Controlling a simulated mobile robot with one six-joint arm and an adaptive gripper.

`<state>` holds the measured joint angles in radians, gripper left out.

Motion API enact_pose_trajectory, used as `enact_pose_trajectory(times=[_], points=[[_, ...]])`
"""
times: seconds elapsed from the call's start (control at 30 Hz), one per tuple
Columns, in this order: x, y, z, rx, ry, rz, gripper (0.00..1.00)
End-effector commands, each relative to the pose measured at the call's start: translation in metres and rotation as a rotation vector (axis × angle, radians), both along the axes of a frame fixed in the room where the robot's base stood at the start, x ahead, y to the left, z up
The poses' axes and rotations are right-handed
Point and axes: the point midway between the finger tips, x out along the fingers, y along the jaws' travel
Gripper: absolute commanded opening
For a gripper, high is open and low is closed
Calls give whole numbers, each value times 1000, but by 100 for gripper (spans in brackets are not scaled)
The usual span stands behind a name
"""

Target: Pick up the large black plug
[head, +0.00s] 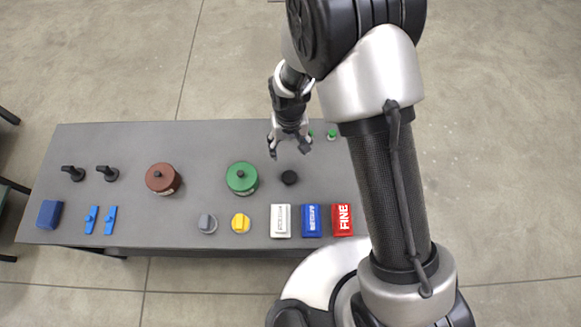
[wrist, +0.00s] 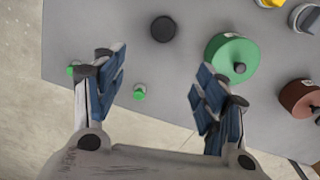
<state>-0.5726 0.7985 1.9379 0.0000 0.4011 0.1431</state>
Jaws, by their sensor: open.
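A round black plug (head: 289,177) stands on the grey table (head: 205,140), right of the green round canister. It also shows in the wrist view (wrist: 163,29) near the top, beyond my fingertips. My gripper (head: 289,151) is above the table's far part, on the far side of the plug and apart from it. In the wrist view my gripper (wrist: 161,72) has its fingers spread wide with nothing between them but table surface and a small green peg below.
The green canister (head: 242,178) is closest to the plug; a brown one (head: 160,178) is further left. Small green pegs (head: 332,134) stand near the far edge. White (head: 281,221), blue (head: 312,221) and red (head: 343,220) boxes, a yellow knob (head: 240,223) and a grey knob (head: 207,224) line the near edge.

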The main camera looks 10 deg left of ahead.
Motion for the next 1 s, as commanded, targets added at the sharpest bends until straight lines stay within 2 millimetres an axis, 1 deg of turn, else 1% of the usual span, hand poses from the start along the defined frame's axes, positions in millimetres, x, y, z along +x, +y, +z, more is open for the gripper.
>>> enact_pose_trajectory(times=[0.17,0.4,0.5,0.6,0.7,0.87,1.0], points=[[-2,2,-29,-4,6,4,66],[-3,1,-83,-4,6,3,66],[-3,1,-103,-4,6,3,66],[-3,1,-117,-3,5,3,66],[-2,1,-125,-3,4,3,66],[-3,1,-131,-3,3,3,66],[-8,0,-147,-3,5,3,66]])
